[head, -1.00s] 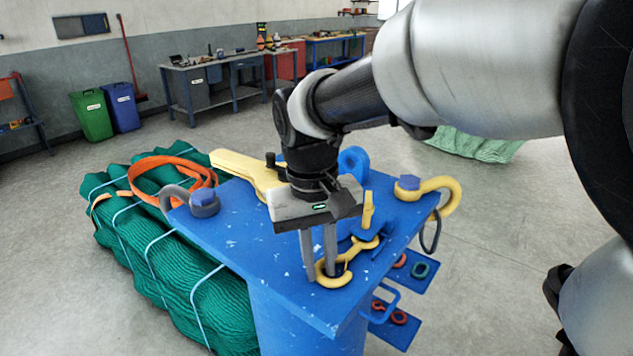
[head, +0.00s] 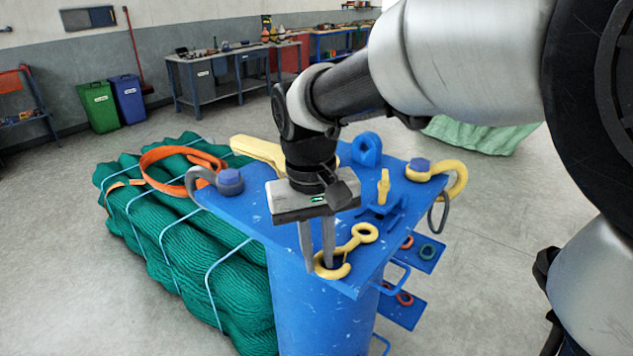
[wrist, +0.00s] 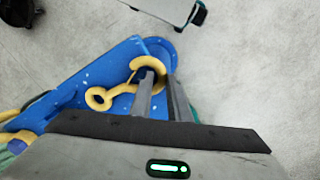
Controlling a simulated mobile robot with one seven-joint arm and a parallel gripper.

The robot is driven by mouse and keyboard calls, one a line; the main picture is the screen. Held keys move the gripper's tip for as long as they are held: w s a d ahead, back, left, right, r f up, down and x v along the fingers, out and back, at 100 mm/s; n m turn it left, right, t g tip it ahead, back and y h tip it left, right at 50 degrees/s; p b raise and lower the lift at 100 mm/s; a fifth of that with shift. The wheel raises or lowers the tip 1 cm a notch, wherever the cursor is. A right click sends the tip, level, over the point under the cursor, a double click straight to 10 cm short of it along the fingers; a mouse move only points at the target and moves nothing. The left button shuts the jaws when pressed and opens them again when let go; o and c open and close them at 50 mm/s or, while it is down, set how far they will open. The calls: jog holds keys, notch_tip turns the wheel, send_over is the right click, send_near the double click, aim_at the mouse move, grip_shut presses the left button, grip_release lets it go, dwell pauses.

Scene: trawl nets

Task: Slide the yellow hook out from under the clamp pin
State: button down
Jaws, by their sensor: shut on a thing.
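The yellow hook (head: 345,247) lies near the front corner of the blue plate (head: 285,240), its round eye towards the clamp. The blue clamp (head: 380,212) with its upright yellow clamp pin (head: 383,186) stands behind the hook, and a small gap of blue shows between the eye and the clamp. My gripper (head: 318,268) points down, its fingers shut on the hook's curved end. In the wrist view the fingertips (wrist: 160,77) hold the curved part of the hook (wrist: 148,64), and the eye lies to the left.
A grey shackle (head: 230,182) and a yellow shackle (head: 420,168) sit at the plate's sides, with a blue lifting eye (head: 366,150) at the back. A yellow bar (head: 258,150) lies behind my gripper. A green net bundle (head: 185,240) lies left of the stand.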

jog(key=shift+w, duration=0.1)
jog(key=c, duration=1.6)
grip_release()
jog(key=r, duration=1.1)
jog(key=a+r+p, duration=0.1)
jog(key=r, duration=0.5)
jog(key=shift+r, duration=0.25)
jog(key=s+d+f+m+t, duration=0.1)
jog(key=s+d+f, duration=0.2)
jog(key=d, duration=0.2)
jog(key=s+d+f+m+t, duration=0.1)
jog(key=s+d+f+t, duration=0.1)
jog(key=s+d+f, duration=0.1)
jog(key=s+d+f+t, duration=0.2)
jog(key=s+d+f, duration=0.2)
jog(key=d+f, duration=0.1)
jog(key=shift+s+d+f+m+y, duration=0.1)
jog(key=shift+d+m+y, duration=0.3)
jog(key=shift+d, duration=0.4)
